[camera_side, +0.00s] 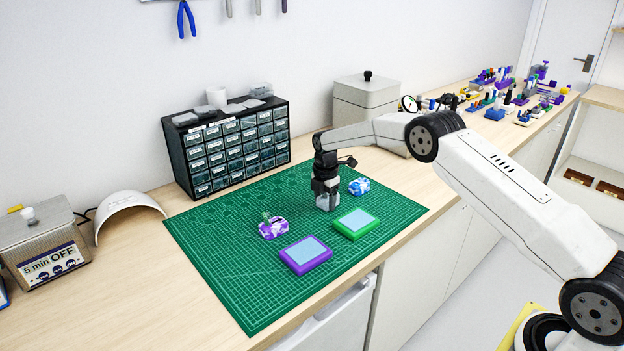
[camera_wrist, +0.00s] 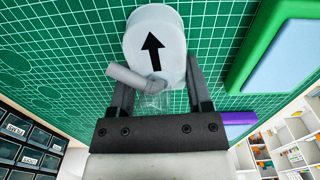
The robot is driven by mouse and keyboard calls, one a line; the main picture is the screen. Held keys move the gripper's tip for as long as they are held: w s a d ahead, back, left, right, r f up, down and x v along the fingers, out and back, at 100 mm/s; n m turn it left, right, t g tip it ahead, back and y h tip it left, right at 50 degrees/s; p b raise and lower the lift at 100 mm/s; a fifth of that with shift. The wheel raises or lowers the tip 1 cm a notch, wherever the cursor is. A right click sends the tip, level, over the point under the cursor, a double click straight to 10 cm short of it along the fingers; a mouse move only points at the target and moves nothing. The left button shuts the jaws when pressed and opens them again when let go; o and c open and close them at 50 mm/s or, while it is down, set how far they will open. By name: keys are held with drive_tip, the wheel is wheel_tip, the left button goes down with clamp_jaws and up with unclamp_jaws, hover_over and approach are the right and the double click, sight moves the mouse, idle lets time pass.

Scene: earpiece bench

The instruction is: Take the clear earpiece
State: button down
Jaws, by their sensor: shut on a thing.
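My gripper (camera_side: 327,202) points down at the green mat, between the marbled blocks and just behind the green-rimmed pad. In the wrist view my gripper (camera_wrist: 158,95) has its two dark fingers on either side of the clear earpiece (camera_wrist: 153,101), shut on it. The earpiece is see-through and hard to outline, and a grey tube-like part sticks out to the left. A pale rounded block with a black arrow (camera_wrist: 154,30) lies right beside it. I cannot tell whether the earpiece is clear of the block.
The cutting mat (camera_side: 225,275) bears a purple-white marbled block (camera_side: 272,230), a blue-white one (camera_side: 359,186), a purple-rimmed pad (camera_side: 306,255) and a green-rimmed pad (camera_side: 356,223). A drawer cabinet (camera_side: 228,148) stands behind. A metal box cleaner (camera_side: 45,250) is at left. The mat's front left is clear.

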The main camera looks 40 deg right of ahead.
sight(327, 200)
drive_tip(key=shift+r, duration=0.1)
drive_tip(key=shift+r, duration=1.5)
drive_tip(key=shift+s+r, duration=0.45)
drive_tip(key=shift+r, duration=0.05)
drive_tip(key=s+a+r, duration=0.2)
drive_tip(key=s+r, duration=0.6)
drive_tip(key=s, duration=0.5)
drive_tip(key=shift+r, duration=0.4)
